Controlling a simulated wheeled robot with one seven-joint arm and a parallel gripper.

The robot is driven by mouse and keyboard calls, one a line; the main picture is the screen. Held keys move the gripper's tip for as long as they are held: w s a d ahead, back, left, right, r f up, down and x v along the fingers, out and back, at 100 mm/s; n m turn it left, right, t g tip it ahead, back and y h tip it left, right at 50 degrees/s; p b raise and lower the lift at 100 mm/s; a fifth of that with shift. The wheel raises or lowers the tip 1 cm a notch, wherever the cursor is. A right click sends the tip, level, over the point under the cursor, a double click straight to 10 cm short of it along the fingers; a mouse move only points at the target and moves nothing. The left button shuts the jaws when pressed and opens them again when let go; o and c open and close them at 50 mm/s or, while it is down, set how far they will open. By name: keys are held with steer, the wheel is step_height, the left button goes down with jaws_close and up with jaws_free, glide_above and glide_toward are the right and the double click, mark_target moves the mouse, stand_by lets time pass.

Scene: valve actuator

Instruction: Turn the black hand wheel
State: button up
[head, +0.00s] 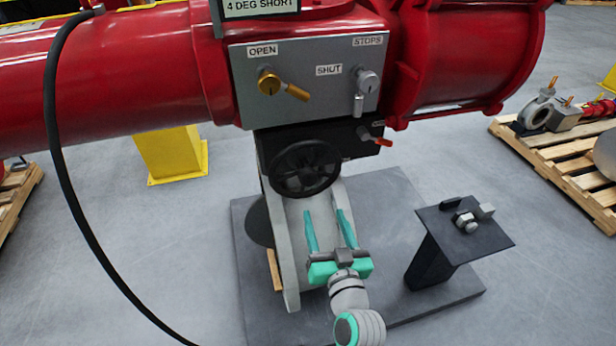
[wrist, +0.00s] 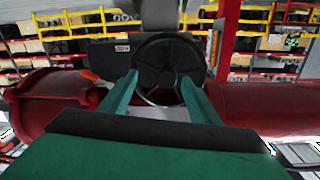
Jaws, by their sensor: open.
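The black hand wheel (head: 305,168) is mounted on the front of the valve body, below the grey panel, in the head view. In the wrist view the wheel (wrist: 169,62) is straight ahead, between and beyond the fingers. My gripper (head: 327,213) is open, with its two teal fingers spread and pointing up at the wheel. In the wrist view the fingers (wrist: 153,92) reach toward the lower rim on either side. The gap between fingertips and wheel is hard to judge, and I cannot tell if they touch. Nothing is held.
The grey panel (head: 310,80) carries a brass lever (head: 284,87) and a silver lever (head: 360,98). A red-orange handle (head: 379,141) sits right of the wheel. A black stand (head: 462,232) with hardware is at right. A black hose (head: 65,190) hangs at left.

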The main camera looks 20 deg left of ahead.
mark_target(309, 181)
steer(key=shift+n+y, duration=0.6)
steer(key=r+x, duration=0.1)
steer(key=x, duration=0.3)
steer(key=r+x, duration=0.1)
steer(key=x, duration=0.3)
steer(key=r+x, duration=0.1)
steer(key=x, duration=0.3)
steer(key=shift+a, duration=0.55)
steer(key=shift+c, duration=0.7)
